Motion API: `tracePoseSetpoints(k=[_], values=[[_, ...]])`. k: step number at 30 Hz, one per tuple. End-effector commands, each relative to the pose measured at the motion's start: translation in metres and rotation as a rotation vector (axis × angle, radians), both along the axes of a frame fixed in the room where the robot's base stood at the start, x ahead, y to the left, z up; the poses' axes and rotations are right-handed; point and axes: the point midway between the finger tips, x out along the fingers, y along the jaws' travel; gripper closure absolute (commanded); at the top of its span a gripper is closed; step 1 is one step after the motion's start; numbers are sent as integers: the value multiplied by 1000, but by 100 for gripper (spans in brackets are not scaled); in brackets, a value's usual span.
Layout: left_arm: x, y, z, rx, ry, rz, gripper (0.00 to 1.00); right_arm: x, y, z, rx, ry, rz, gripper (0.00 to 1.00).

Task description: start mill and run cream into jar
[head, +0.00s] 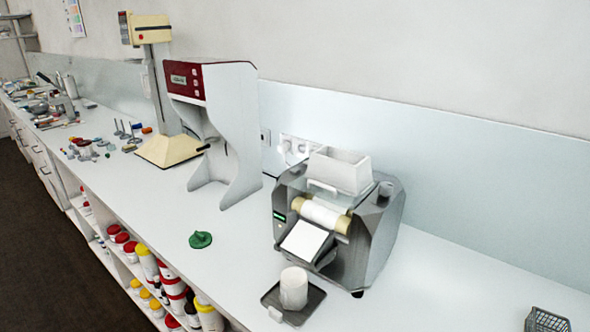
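The mill (370,235) is a grey machine on the right part of the bench. It has a white hopper (339,171) on top, white rollers (322,214) with tan ends, and a sloped white plate (304,240) at its front. A small green display (279,217) shows on its left front. A white jar (293,288) stands upright on a dark tray (312,302) below the sloped plate. I cannot see any cream on the plate or inside the jar. Neither of my grippers is in view.
A green object (200,240) lies on the bench left of the mill. A red and white machine (235,130) and a cream-coloured stand (167,150) stand further back. A dark wire basket (546,321) is at the lower right. Shelves below hold several containers (175,290).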

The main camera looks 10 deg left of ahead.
Motion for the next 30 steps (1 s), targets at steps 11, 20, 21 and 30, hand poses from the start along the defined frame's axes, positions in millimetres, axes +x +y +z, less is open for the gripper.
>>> tracePoseSetpoints(k=[11,20,21,30], values=[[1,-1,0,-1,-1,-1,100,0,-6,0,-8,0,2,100],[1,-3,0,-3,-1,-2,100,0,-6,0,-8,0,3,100],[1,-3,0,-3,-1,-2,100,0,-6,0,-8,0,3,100],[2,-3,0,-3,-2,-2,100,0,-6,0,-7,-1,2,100]])
